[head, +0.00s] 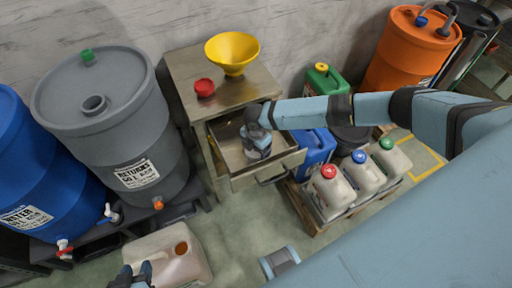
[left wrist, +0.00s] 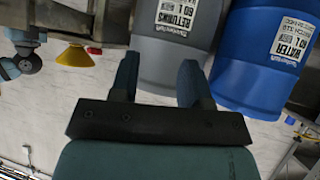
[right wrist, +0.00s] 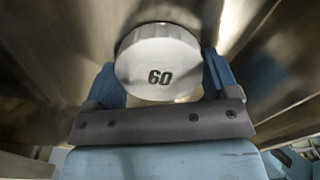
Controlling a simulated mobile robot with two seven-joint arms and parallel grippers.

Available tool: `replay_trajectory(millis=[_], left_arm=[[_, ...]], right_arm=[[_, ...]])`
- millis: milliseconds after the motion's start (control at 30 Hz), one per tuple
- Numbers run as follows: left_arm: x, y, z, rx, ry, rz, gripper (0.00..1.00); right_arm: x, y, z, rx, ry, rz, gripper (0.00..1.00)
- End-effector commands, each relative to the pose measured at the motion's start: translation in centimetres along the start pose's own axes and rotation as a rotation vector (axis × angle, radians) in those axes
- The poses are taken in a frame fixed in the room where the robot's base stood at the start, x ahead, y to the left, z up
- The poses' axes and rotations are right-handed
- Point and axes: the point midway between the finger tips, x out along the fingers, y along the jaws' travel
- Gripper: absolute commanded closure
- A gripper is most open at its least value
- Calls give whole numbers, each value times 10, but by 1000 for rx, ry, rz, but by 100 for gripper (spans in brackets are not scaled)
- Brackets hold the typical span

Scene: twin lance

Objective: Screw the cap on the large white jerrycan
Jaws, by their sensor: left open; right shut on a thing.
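The large white jerrycan (head: 150,246) stands on the floor at the lower left of the head view. Its brown, uncapped mouth (head: 182,248) faces up. My left gripper (head: 132,273) is over the jerrycan's near left part, at the bottom edge; it also shows in the left wrist view (left wrist: 157,75), open with nothing between its fingers. My right gripper (head: 257,148) is down in the open drawer (head: 230,160). In the right wrist view it is shut on a white cap (right wrist: 158,62) marked 60. The gripper mostly hides the cap in the head view.
A red cap (head: 204,87) and a yellow funnel (head: 232,50) are on the cabinet top (head: 185,68). Grey (head: 125,125) and blue (head: 30,160) drums stand left. Several smaller capped cans, including a red-capped one (head: 330,190), stand right. The floor between is mostly free.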

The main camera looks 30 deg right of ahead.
Motion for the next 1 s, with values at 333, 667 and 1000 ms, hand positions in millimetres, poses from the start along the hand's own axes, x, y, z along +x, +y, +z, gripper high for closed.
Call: replay_trajectory(millis=[333,667,1000], left_arm=[[-7,3,-9,-6,-1,-2,57],[-14,4,-22,-4,14,-6,57],[-22,-2,-25,30,11,-9,57]], right_arm=[[-17,0,0,0,0,0,48],[-33,0,0,0,0,0,48],[-50,0,0,0,0,0,48]])
